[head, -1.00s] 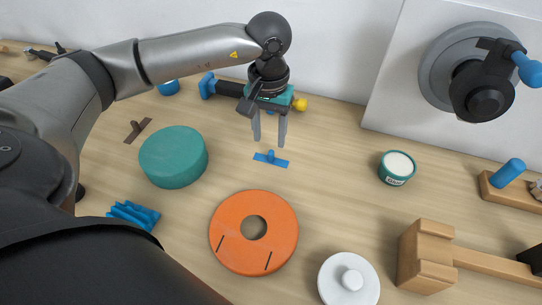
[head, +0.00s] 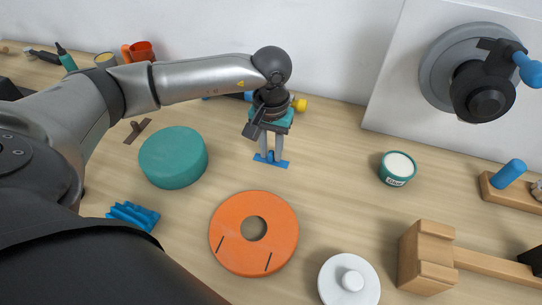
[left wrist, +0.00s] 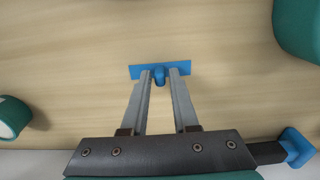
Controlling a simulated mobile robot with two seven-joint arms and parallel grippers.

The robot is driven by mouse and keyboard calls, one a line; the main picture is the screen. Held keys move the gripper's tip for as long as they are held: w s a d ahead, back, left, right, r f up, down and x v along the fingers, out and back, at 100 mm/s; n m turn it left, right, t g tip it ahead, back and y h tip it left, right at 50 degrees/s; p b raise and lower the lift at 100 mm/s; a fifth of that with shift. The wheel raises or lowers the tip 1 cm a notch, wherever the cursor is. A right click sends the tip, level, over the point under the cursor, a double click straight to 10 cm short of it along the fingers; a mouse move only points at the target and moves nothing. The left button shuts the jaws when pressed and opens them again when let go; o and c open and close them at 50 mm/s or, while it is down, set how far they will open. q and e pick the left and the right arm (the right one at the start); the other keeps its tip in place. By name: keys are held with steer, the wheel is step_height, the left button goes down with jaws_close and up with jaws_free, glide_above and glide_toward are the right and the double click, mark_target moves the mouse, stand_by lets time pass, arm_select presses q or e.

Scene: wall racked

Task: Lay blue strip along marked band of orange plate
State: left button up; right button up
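The blue strip (head: 281,163) lies flat on the wooden table with a small upright knob at its middle; it also shows in the left wrist view (left wrist: 138,72). My left gripper (head: 271,157) points down over it, fingertips on either side of the knob. In the left wrist view the fingers (left wrist: 160,73) stand apart with the knob between them, and a slim gap seems to show beside it. The orange plate (head: 229,215), round with a centre hole, lies nearer, with two short black marks on its near part. My right gripper is not in view.
A teal round block (head: 173,157) stands left of the strip, a blue ribbed piece (head: 132,215) nearer. A white lidded disc (head: 340,270), a wooden mallet (head: 425,260) and a teal cup (head: 396,169) are to the right. Table between strip and plate is clear.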

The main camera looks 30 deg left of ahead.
mark_target(271, 152)
arm_select(q)
jaws_close()
steer(key=shift+r, duration=0.1)
stand_by(0.3)
step_height(271, 152, up, 20)
steer(key=p, duration=0.1)
stand_by(0.4)
